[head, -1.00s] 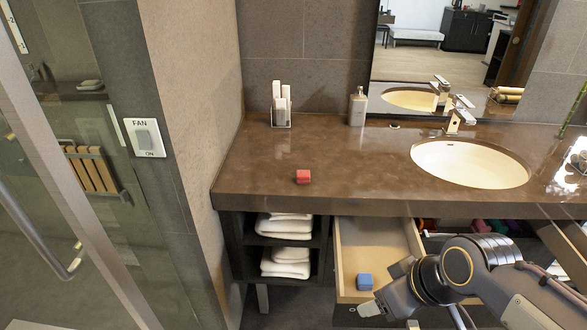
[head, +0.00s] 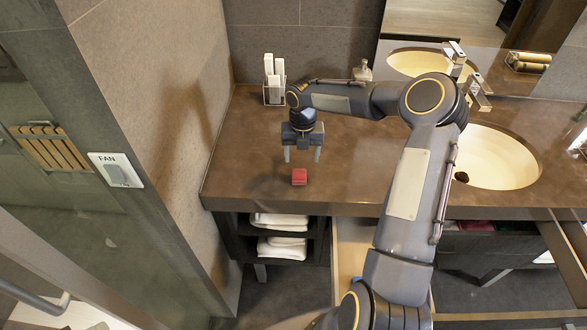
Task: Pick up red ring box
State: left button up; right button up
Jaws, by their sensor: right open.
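The red ring box (head: 299,177) is a small red block on the brown vanity counter (head: 240,168), near its front edge and left of the sink. My right gripper (head: 302,158) points down over the counter, just above and behind the box in the picture. Its two fingers are apart with nothing between them, and I see no contact with the box. My left gripper is not in the head view.
A holder with white items (head: 274,88) stands at the back left of the counter. A soap bottle (head: 362,72) is behind my arm. The sink (head: 492,160) is at right. Below are folded towels (head: 281,247) and an open drawer (head: 350,245), partly hidden by my arm.

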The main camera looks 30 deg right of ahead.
aim_at(299, 172)
jog(key=f, duration=0.1)
jog(key=f+p, duration=0.1)
jog(key=f, duration=0.1)
jog(key=f+p, duration=0.1)
jog(key=f, duration=0.1)
jog(key=shift+a+f, duration=0.25)
jog(key=shift+a, duration=0.1)
jog(key=shift+f, duration=0.5)
jog(key=c, duration=1.1)
jog(key=shift+o, duration=0.2)
jog(key=shift+r, duration=0.15)
